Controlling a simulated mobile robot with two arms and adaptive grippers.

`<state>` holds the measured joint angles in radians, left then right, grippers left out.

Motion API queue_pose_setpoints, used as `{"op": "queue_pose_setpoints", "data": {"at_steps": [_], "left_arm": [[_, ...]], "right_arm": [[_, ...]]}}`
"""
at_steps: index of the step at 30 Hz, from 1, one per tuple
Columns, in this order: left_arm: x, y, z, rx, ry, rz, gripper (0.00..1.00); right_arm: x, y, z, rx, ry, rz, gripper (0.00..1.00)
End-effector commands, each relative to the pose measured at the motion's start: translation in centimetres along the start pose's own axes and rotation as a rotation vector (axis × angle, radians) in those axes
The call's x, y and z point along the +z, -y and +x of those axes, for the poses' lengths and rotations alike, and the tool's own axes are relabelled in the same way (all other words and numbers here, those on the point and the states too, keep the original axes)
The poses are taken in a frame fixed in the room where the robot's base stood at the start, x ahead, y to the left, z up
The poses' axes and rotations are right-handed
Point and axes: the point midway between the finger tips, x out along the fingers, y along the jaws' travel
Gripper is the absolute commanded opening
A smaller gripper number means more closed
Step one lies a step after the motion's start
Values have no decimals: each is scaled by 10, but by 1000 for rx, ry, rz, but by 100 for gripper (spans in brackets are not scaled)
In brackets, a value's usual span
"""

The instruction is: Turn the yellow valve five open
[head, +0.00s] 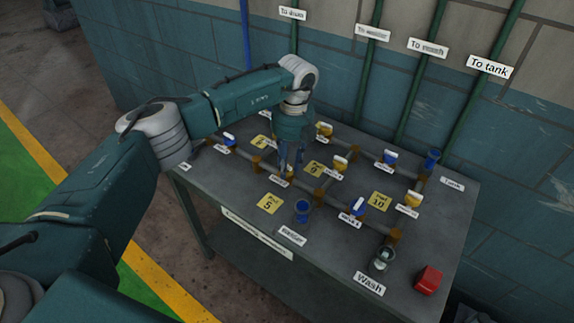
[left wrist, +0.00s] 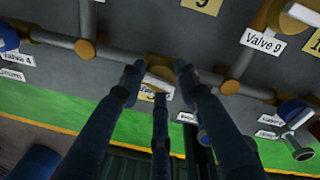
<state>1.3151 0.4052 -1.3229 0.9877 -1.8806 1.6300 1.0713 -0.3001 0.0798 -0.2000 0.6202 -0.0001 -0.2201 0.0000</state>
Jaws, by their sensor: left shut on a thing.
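My left gripper (head: 291,163) reaches down from above onto the pipework on the grey table. In the head view the gripper hides most of this valve. My right gripper is in neither view.
Other valves stand close by: a yellow one (head: 340,163), a blue one (head: 357,206) and another yellow one (head: 412,199). A blue cup-like fitting (head: 303,211) stands in front.

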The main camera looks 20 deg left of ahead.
Motion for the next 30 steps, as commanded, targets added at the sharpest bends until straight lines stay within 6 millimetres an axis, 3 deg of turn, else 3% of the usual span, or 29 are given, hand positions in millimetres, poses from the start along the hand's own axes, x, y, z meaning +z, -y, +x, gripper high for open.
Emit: {"op": "queue_pose_setpoints", "data": {"at_steps": [12, 28, 29, 30], "left_arm": [[5, 1, -5, -10, -2, -179, 6], [6, 0, -6, -10, -1, -202, 5], [6, 0, -6, -10, -1, -202, 36], [6, 0, -6, -10, -1, -202, 43]], "right_arm": [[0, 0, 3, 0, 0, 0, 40], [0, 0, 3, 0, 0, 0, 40], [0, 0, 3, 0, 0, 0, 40], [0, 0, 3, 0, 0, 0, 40]]}}
